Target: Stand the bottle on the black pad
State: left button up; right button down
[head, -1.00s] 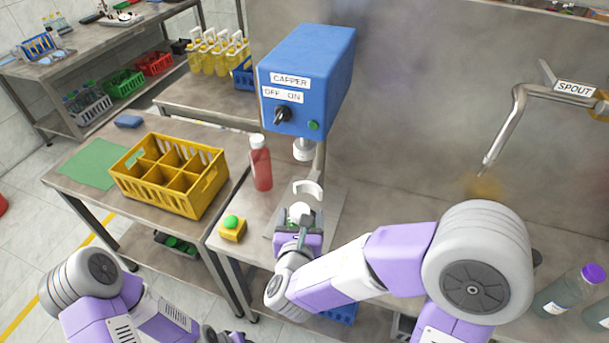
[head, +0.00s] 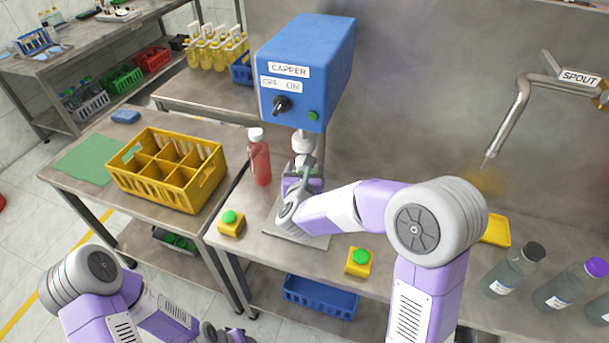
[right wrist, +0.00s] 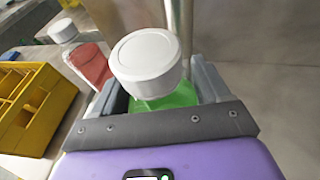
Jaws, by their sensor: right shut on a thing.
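The bottle (right wrist: 178,97) in my right gripper has a white cap and green contents, seen close up in the right wrist view. My right gripper (right wrist: 160,98) is shut around it just below the cap. In the head view this gripper (head: 303,172) is under the blue capper (head: 305,70), right below its spindle. The bottle's lower part is hidden by the gripper and arm. I cannot make out a black pad in either view. My left arm is at the lower left of the head view; its gripper (head: 215,334) is cut off at the bottom edge.
A red bottle (head: 259,160) with a white cap stands just left of the capper. A yellow divided crate (head: 165,186) is on the left table.

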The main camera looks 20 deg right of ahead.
jog(key=shift+f, duration=0.45)
jog(key=shift+f, duration=0.1)
grip_release()
jog(key=shift+f, duration=0.1)
jog(key=p+v, duration=0.1)
jog(key=v, duration=1.1)
